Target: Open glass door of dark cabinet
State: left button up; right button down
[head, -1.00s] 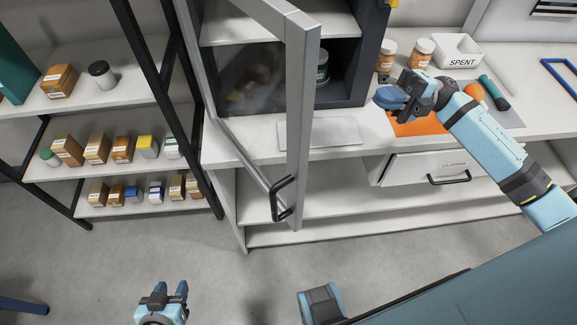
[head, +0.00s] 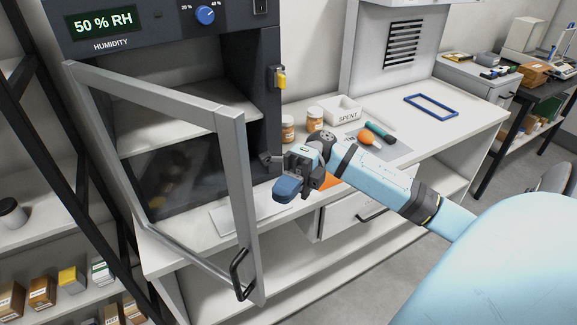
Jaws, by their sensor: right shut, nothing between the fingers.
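The dark cabinet (head: 268,115) stands on the white bench, with a lit humidity display and a blue knob on top. Its glass door (head: 238,170) in a grey frame is swung out towards me, so the shelf inside shows past it. The black door handle (head: 239,274) is low on the door's free edge. My right gripper (head: 287,189) is shut and empty, in front of the cabinet's right side and to the right of the door frame, apart from the handle. My left gripper is out of view.
A yellow latch (head: 279,78) sits on the cabinet's right edge. Two orange jars (head: 315,119), a white SPENT tray (head: 343,112) and a blue frame (head: 431,106) are on the bench. A shelf with several small boxes (head: 72,279) stands left.

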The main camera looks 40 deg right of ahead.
aim_at(256, 223)
pick_arm(q)
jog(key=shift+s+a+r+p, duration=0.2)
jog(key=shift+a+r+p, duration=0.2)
jog(key=shift+p, duration=0.4)
pick_arm(e)
jog(key=x, duration=0.8)
jog(key=shift+a, duration=0.3)
jog(key=shift+s+a, duration=0.1)
jog(key=shift+s, duration=0.05)
